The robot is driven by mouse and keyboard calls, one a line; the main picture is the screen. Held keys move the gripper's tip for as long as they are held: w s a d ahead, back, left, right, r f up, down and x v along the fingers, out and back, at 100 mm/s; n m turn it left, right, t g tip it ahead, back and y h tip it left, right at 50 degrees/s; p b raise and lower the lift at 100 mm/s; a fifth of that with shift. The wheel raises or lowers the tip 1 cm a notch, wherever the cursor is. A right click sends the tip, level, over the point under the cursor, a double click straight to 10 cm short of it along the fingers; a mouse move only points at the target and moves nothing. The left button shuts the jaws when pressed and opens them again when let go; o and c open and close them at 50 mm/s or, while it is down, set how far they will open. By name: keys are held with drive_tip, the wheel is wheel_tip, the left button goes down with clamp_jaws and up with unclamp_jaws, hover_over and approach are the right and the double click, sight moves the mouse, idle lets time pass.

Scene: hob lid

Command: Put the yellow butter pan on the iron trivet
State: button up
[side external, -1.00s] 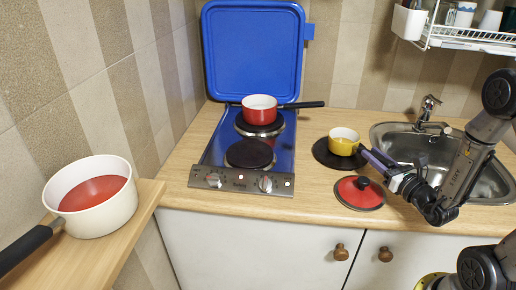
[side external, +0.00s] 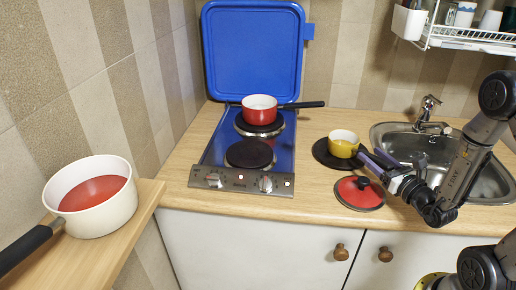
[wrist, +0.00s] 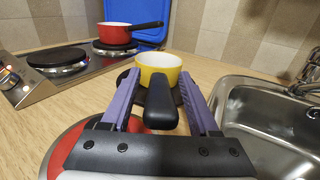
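The yellow butter pan (side external: 342,149) stands upright on the black iron trivet (side external: 322,154), toward its back right part, and appears to rest on it. In the wrist view the yellow pan (wrist: 160,62) is straight ahead, and its black handle (wrist: 160,104) points back toward me. My gripper (side external: 365,156) is open at the handle side of the pan. In the wrist view its two purple fingers stand on either side of the handle, with a visible gap on both sides. The trivet (wrist: 124,77) is partly hidden by the pan and fingers.
A red lid (side external: 348,193) with a black knob lies in front of the trivet, under my gripper. A red pan (side external: 260,114) stands on the rear hob plate. The sink (side external: 400,134) is at right. A white pot (side external: 104,214) stands on the left shelf.

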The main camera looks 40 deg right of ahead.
drive_tip(key=shift+s, duration=0.15)
drive_tip(key=v, duration=0.6)
drive_tip(key=shift+s+a, duration=0.25)
drive_tip(key=shift+s, duration=0.35)
